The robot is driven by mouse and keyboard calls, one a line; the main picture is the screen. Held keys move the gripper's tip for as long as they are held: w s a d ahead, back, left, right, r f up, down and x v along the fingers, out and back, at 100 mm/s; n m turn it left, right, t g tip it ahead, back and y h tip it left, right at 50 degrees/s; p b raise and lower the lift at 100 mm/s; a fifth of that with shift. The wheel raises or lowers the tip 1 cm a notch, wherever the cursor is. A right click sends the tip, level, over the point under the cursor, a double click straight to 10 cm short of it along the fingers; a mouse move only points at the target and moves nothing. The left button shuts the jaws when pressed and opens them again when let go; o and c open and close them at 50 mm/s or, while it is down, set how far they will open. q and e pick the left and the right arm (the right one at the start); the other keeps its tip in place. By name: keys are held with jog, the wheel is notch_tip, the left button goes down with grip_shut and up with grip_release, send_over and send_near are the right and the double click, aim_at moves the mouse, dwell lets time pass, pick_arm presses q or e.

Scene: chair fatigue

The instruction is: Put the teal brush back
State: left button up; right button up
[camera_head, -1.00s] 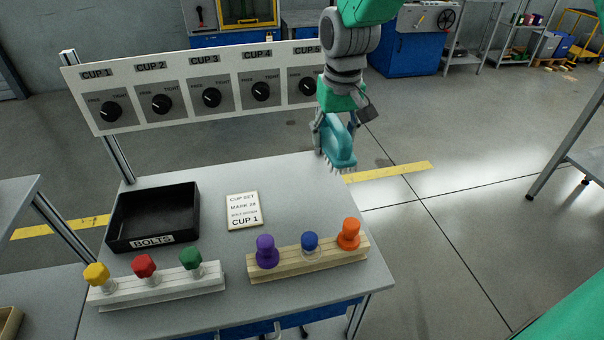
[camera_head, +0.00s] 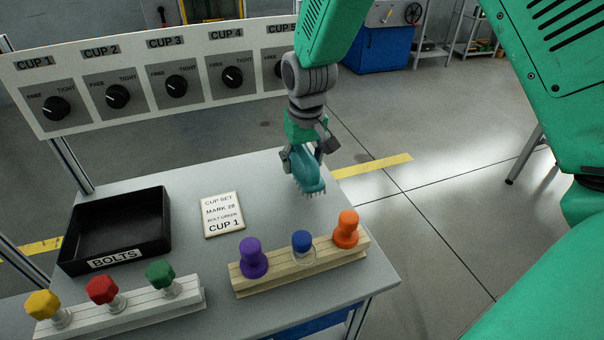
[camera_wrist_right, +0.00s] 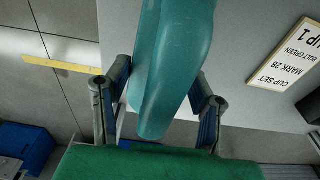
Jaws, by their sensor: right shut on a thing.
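The teal brush (camera_head: 308,176) is held by my right gripper (camera_head: 304,158), bristles pointing down, above the back right part of the grey table (camera_head: 270,195). In the right wrist view the brush (camera_wrist_right: 172,65) sits between the two fingers of my right gripper (camera_wrist_right: 155,100), which is shut on it. In the head view I cannot tell for sure whether the bristle tips touch the table; they look a little above it. My left gripper does not show.
A wooden block (camera_head: 300,268) holds purple, blue and orange pieces at the front right. A white block (camera_head: 120,312) holds yellow, red and green bolts. A black BOLTS tray (camera_head: 165,215) and a CUP 1 card (camera_head: 223,214) lie behind. A dial panel (camera_head: 150,62) stands at the back.

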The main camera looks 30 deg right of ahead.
notch_tip(320, 180, down, 3)
jog(key=shift+r+b, duration=0.15)
jog(key=shift+b, duration=0.15)
jog(key=o, duration=1.2)
jog(key=r+p, duration=0.1)
jog(key=r, duration=0.3)
jog(key=s+r+p, duration=0.1)
jog(key=r, duration=0.3)
jog(key=r+p, duration=0.1)
jog(key=r, duration=0.3)
jog(key=shift+s+a, duration=0.1)
jog(key=shift+s, duration=0.15)
jog(key=shift+r+p, duration=0.1)
jog(key=shift+p, duration=0.25)
